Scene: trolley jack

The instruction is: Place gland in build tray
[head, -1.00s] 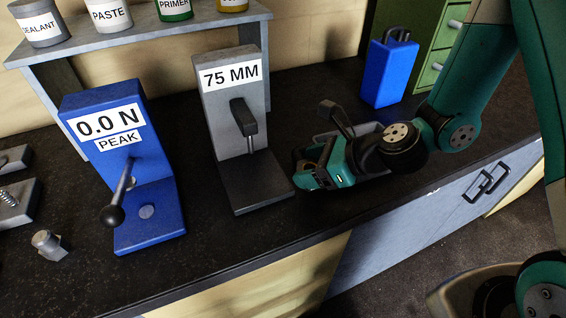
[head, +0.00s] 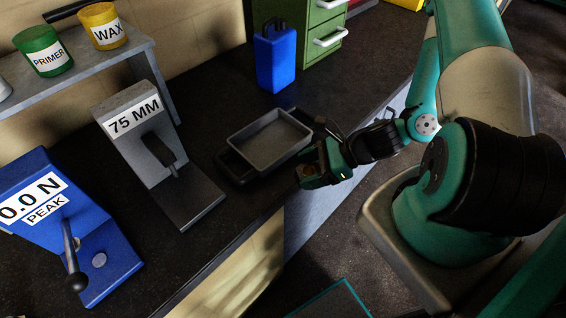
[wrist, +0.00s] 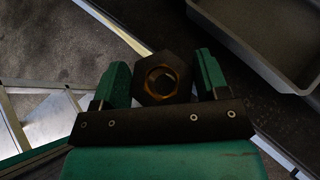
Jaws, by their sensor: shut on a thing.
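The gland (wrist: 161,77) is a dark hexagonal piece with a brass-coloured ring in its bore. In the wrist view it sits between the two green fingers of my gripper (wrist: 160,85), which is shut on it. In the head view my gripper (head: 306,172) is at the front edge of the bench, and the gland in it is hard to make out. The build tray (head: 270,140) is a grey, shallow, empty-looking tray on the bench, just behind and left of my gripper. Its corner also shows at upper right in the wrist view (wrist: 240,45).
A grey 75 MM stand (head: 150,150) is left of the tray, with a blue 0.0 N PEAK press (head: 75,240) beyond it. A blue can (head: 275,58) and green drawers (head: 322,30) stand behind. The bench's front edge drops to the floor.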

